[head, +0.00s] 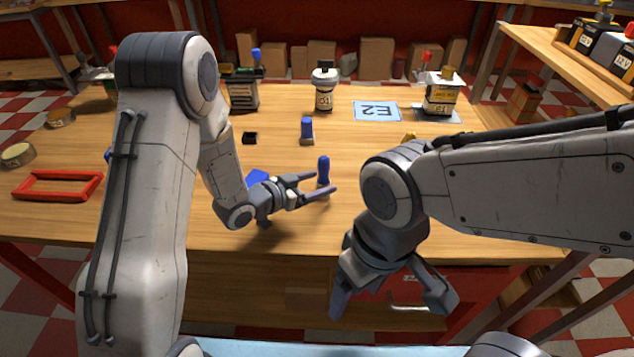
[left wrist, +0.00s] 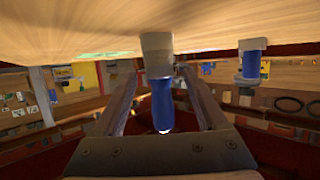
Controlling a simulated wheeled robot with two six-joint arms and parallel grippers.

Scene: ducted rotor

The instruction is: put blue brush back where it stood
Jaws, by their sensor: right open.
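A blue-handled brush (head: 323,168) stands upright near the front middle of the table. My left gripper (head: 325,190) is around it, with the fingers apart on either side. In the left wrist view, the blue handle (left wrist: 162,105) shows between both fingers with gaps beside it, its pale head against the table. A second upright blue-handled object (head: 307,129) stands farther back; it also appears in the left wrist view (left wrist: 254,66). A blue patch (head: 257,178) on the table is partly hidden by my left wrist. My right gripper (head: 392,298) is open and empty in front of the table edge.
A red frame (head: 58,186) lies at the left. A small black block (head: 250,138), a white bottle (head: 324,90) and a blue E2 card (head: 376,111) are farther back. A yellow item (head: 409,136) is partly hidden by my right arm.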

